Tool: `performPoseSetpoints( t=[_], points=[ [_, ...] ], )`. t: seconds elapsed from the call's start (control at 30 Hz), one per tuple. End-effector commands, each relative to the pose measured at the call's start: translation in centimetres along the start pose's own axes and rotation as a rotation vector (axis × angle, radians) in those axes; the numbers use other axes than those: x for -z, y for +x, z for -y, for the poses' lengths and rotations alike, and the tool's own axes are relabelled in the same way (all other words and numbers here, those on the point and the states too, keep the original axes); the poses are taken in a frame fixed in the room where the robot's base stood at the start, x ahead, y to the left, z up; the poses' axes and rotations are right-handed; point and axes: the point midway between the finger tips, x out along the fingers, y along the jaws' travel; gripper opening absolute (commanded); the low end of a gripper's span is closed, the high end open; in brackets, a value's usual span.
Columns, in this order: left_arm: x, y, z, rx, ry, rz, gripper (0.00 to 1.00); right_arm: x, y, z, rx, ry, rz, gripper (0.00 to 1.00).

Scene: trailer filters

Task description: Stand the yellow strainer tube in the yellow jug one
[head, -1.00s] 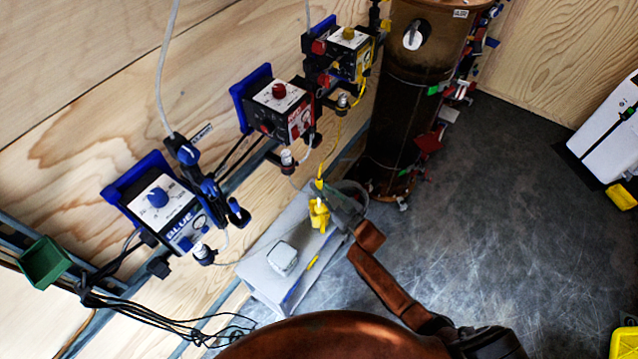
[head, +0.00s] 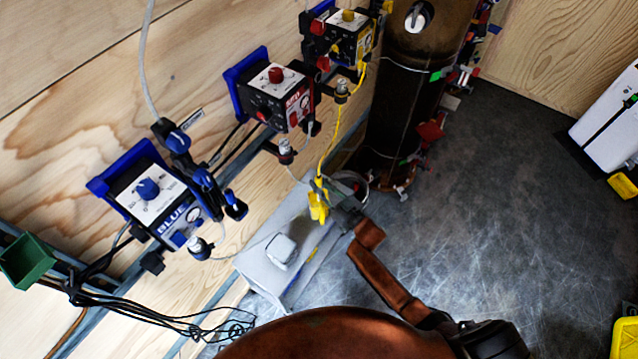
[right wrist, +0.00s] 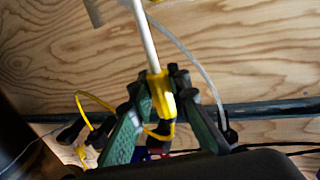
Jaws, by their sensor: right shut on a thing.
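My right gripper (head: 328,194) is above a pale grey step by the wall. It is shut on the yellow strainer tube (head: 318,206), which has a yellow hose running up from it. In the right wrist view the green fingers (right wrist: 163,115) close around the tube's yellow part (right wrist: 161,95), and a white tube (right wrist: 146,40) extends from it. The yellow jug one cannot be told for certain; a yellow object (head: 626,338) is cut off at the lower right edge. My left gripper is not in view.
Blue (head: 158,205), red (head: 275,95) and yellow (head: 347,40) pump units hang along the wooden wall. A tall brown cylinder (head: 405,120) stands behind my gripper. The pale grey step (head: 268,290) carries a small light box (head: 281,250). Dark floor (head: 480,220) is clear at right.

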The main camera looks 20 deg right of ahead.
Motion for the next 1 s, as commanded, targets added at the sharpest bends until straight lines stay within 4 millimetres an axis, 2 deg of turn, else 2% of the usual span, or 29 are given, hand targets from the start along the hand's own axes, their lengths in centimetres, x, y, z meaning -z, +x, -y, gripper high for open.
performPoseSetpoints(
  t=[1.0],
  points=[
    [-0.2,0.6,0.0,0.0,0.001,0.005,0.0,-1.0,0.0,0.0,0.0,0.0,-0.001,0.0]
  ],
)
